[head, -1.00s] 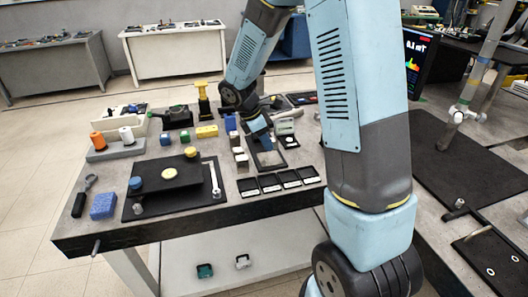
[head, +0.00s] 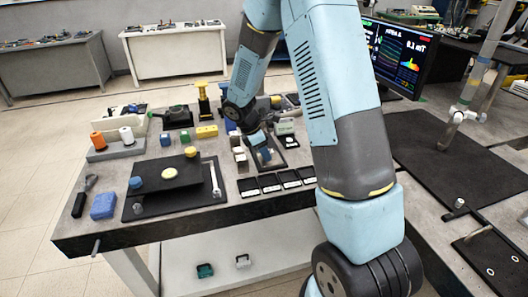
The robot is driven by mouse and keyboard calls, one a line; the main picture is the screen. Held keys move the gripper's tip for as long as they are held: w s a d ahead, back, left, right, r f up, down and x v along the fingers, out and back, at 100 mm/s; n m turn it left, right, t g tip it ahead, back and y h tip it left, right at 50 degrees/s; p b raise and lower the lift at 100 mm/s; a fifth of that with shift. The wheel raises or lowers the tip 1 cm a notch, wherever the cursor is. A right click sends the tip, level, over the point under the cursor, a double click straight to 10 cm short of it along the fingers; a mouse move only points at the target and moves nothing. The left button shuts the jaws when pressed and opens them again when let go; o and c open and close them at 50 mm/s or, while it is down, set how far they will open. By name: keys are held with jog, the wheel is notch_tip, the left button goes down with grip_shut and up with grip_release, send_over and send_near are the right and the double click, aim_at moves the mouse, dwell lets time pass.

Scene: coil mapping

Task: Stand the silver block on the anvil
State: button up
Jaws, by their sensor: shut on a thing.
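My gripper (head: 266,153) hangs over the dark framed plate (head: 279,163) in the middle right of the table, beside the group of small pale blocks. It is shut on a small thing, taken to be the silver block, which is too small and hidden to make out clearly. I cannot tell whether it touches the plate. I cannot pick out the anvil for certain; the framed plate under my gripper is one candidate.
Small pale blocks (head: 241,159) stand just left of my gripper. Several black trays (head: 270,184) line the front edge. A black board (head: 150,205) with a raised black plate, a yellow knob and a wrench lies left. A yellow-topped post (head: 203,92) stands behind.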

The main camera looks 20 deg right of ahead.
jog(key=o, duration=1.1)
jog(key=shift+f, duration=0.1)
jog(key=v, duration=1.2)
jog(key=s+d+r+m+t+y, duration=0.1)
jog(key=s+d+r+m, duration=0.1)
jog(key=s+r+m, duration=0.4)
jog(key=s+d+r+m+t+y, duration=0.1)
jog(key=s+d+r+m, duration=0.2)
jog(key=s+r, duration=0.5)
jog(key=shift+s+d+r+m+t+y, duration=0.35)
jog(key=shift+s+r+m+t, duration=0.4)
jog(key=shift+s+m, duration=1.25)
jog(key=shift+s+d+r+m+t+y, duration=0.2)
jog(key=shift+s+r+m+t+y, duration=0.55)
jog(key=shift+s, duration=2.3)
jog(key=shift+s+d+r+m+t+y, duration=0.1)
jog(key=shift+s+d+r+m+t, duration=0.2)
jog(key=shift+s+r+m, duration=1.3)
jog(key=shift+s+f, duration=0.55)
jog(key=shift+s, duration=0.35)
